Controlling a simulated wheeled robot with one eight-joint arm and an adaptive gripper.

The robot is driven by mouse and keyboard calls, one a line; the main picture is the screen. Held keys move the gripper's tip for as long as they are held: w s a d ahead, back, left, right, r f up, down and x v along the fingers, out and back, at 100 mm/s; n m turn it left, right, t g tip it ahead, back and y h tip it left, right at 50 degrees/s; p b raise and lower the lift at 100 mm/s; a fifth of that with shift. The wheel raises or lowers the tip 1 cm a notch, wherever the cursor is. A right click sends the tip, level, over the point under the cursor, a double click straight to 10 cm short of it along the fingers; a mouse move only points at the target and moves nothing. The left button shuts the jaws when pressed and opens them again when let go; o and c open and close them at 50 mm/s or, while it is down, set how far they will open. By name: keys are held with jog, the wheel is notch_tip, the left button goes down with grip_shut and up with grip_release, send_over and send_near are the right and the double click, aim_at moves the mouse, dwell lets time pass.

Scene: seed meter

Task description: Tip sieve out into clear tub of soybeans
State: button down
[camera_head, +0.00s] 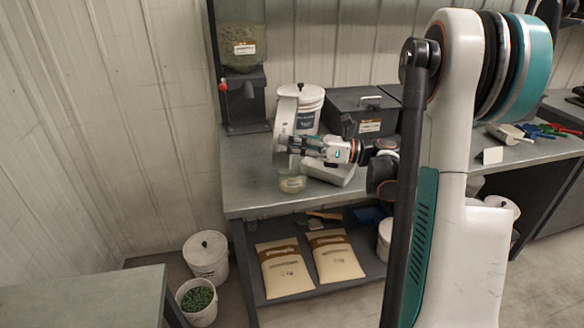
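My gripper (287,143) is above the front part of the grey metal bench, pointing left. It appears shut on the sieve (284,118), a pale round pan held tipped up steeply on its edge, seen nearly side-on. The clear tub (292,184) sits on the bench close below the sieve and gripper, with pale contents low inside it. The inside of the sieve is hidden, and I cannot tell whether anything is in it.
A white device (330,173) lies just right of the tub. Behind stand a white lidded bucket (308,108), a dark box (362,112) and a seed dispenser (243,80). Two bags (284,268) lie on the lower shelf. A bucket of green pellets (197,302) stands on the floor.

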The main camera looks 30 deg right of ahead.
aim_at(276, 138)
jog(key=r+p, duration=0.1)
jog(key=w+a+r+h+p, duration=0.1)
jog(key=shift+a+g+p, duration=0.1)
jog(key=shift+g+p, duration=0.3)
jog(key=shift+w+a+f+h, duration=0.1)
jog(key=shift+a+f+h, duration=0.1)
jog(key=shift+f+h, duration=0.2)
jog(key=shift+w+a+r+g+h+p, duration=0.15)
jog(key=shift+w+a+g+h+p, duration=0.35)
jog(key=shift+p, duration=0.5)
jog(key=w+a+f+g+h+p, duration=0.5)
jog(key=w+a+g+h+p, duration=0.15)
jog(key=a+h+p, duration=0.35)
jog(key=shift+w+a+f+g+h+b, duration=0.55)
jog(key=shift+f+b, duration=0.65)
jog(key=shift+f, duration=0.55)
jog(key=shift+w+a+f+g+h+b, duration=0.2)
jog(key=shift+w+a+f+h+b, duration=0.35)
jog(key=shift+f+b, duration=0.9)
jog(key=shift+w+a+f+g+h+b, duration=0.35)
jog(key=shift+a+f+h+b, duration=0.4)
jog(key=shift+f, duration=1.3)
jog(key=shift+a, duration=0.1)
